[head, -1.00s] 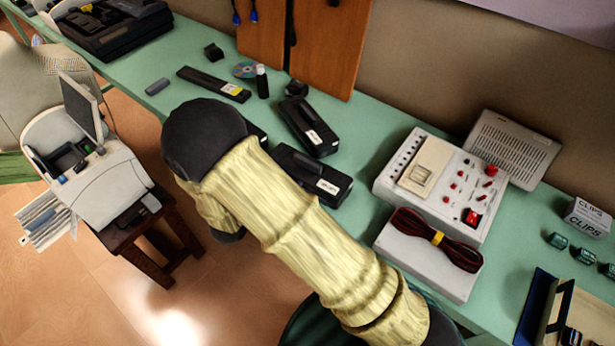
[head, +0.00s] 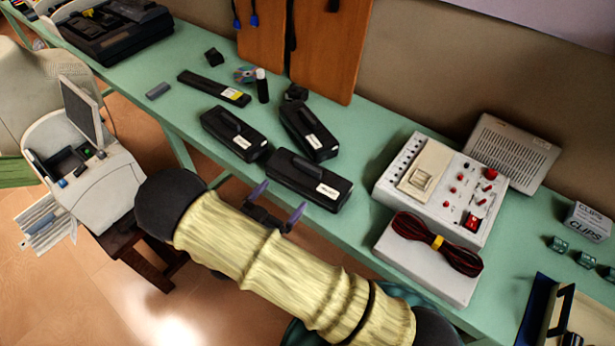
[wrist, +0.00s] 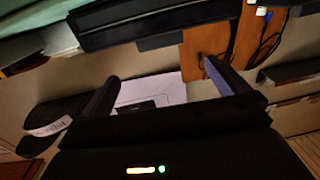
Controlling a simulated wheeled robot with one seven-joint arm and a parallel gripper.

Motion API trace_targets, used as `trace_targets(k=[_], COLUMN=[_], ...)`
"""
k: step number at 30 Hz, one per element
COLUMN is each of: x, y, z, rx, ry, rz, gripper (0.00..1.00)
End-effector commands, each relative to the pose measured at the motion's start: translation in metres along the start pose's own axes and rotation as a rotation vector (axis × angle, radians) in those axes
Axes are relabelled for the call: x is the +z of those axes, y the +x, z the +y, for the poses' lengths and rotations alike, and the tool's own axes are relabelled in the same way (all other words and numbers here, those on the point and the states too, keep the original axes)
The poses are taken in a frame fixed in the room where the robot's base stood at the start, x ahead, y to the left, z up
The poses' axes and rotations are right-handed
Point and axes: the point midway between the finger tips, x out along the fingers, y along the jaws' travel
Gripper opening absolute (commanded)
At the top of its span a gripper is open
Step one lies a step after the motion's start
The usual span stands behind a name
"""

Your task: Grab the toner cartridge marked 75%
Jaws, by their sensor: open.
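Three black toner cartridges with white labels lie close together on the green table in the head view: a left one (head: 234,132), an upper right one (head: 309,130) and a lower right one (head: 309,182). A longer, thin black cartridge with a white and yellow label (head: 214,88) lies behind them. The label writing is too small to read, so I cannot tell which is marked 75%. My gripper (head: 279,203) is open and empty, just off the table's front edge, in front of the lower right cartridge. Its two fingers also show in the wrist view (wrist: 160,78).
A white control box (head: 430,185) with a coiled red-black cable stands right of the cartridges. A black bottle with a white cap (head: 262,86) and a disc (head: 246,74) lie behind. The green table (head: 355,240) is bare between cartridges and box.

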Motion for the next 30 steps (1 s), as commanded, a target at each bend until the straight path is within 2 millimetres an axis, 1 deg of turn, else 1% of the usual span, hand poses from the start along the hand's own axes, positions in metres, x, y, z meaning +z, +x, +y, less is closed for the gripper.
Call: trace_targets(k=[1,3,9,12,16,25,28,30], x=[-0.003,-0.003,-0.003,-0.002,-0.001,-0.001,-0.003,-0.005], y=[0.01,0.022,0.058,0.071,0.079,0.08,0.087,0.096], z=[0.001,0.001,0.001,0.0,0.0,0.0,0.0,0.0], rx=[0.003,0.003,0.002,0.001,-0.001,-0.001,0.001,0.002], ry=[-0.002,-0.001,0.0,-0.001,0.0,0.0,0.0,-0.001], rz=[0.002,0.001,0.001,0.001,-0.001,0.0,0.001,0.002], gripper=[1.0,1.0,1.0,1.0,1.0,1.0,1.0,1.0])
